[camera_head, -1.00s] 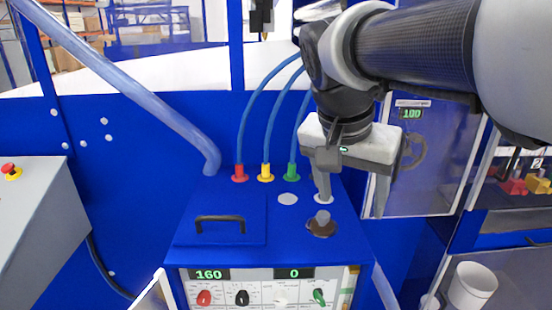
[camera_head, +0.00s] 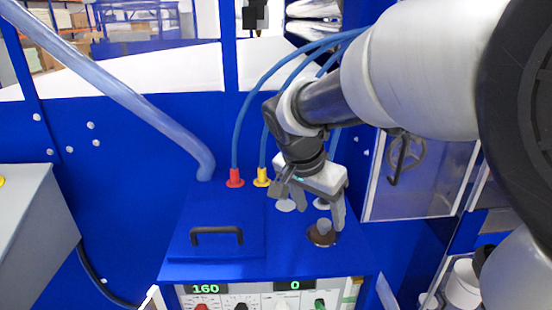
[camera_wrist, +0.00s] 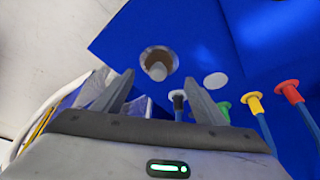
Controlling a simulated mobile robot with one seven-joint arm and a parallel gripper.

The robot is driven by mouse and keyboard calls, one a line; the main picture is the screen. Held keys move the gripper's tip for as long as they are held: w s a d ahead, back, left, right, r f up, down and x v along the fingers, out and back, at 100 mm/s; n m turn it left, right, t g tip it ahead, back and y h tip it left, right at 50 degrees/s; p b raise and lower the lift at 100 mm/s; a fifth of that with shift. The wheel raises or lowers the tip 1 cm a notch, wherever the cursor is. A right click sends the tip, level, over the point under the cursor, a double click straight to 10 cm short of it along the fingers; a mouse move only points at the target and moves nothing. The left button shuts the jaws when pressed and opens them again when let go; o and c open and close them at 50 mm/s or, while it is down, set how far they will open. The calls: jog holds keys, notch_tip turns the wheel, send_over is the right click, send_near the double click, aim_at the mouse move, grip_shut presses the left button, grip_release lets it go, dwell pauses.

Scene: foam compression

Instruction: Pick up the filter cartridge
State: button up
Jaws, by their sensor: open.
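The filter cartridge appears to be the small grey rounded cylinder (camera_head: 323,226) standing in a dark brown ring on the blue machine top. In the wrist view its rounded tip (camera_wrist: 157,70) shows inside the brown-rimmed hole, ahead of the fingers and roughly midway between them. My gripper (camera_head: 320,217) is open and empty, just above and behind the cartridge in the head view. In the wrist view both fingers (camera_wrist: 158,78) point toward it, with no contact visible. The cartridge's lower part is hidden in the hole.
The blue machine top (camera_head: 285,255) carries a black-handled lid (camera_head: 217,236), and red (camera_head: 235,178) and yellow (camera_head: 261,178) hose fittings. A green fitting (camera_wrist: 225,110) shows in the wrist view. A control panel (camera_head: 270,297) fronts the machine.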

aim_at(323, 224)
jog(key=x, duration=0.5)
jog(key=shift+s+f+p, duration=0.2)
jog(key=shift+p, duration=0.1)
jog(key=c, duration=1.6)
jog(key=shift+o, duration=0.2)
jog(key=shift+r, duration=0.1)
notch_tip(323, 224, up, 18)
jog(key=shift+p, duration=0.3)
